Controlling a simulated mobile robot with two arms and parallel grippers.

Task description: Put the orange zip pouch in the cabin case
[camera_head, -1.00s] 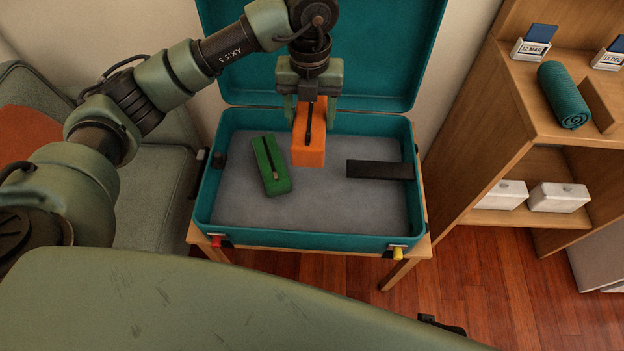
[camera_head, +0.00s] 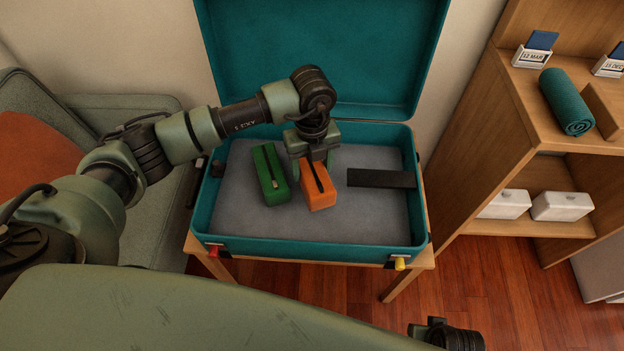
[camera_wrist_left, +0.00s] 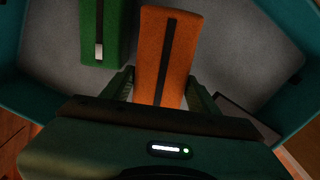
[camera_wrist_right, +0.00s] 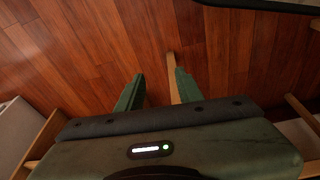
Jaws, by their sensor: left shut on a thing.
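The orange zip pouch (camera_head: 319,190) is inside the open teal cabin case (camera_head: 330,248), low over or on its grey lining; I cannot tell whether it touches the bottom. My left gripper (camera_head: 313,168) is shut on the pouch from above, and the pouch also shows between its fingers in the left wrist view (camera_wrist_left: 168,55). A green zip pouch (camera_head: 270,174) lies in the case just left of the orange one, also in the left wrist view (camera_wrist_left: 103,30). My right gripper (camera_wrist_right: 158,92) is open and empty above the wooden floor in the right wrist view.
A black flat item (camera_head: 381,178) lies at the right side of the case. The case's lid (camera_head: 325,60) stands open behind. A wooden shelf (camera_head: 500,140) at right holds a rolled teal towel (camera_head: 566,102) and white boxes (camera_head: 561,205). Bare lining (camera_head: 300,225) shows in front.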

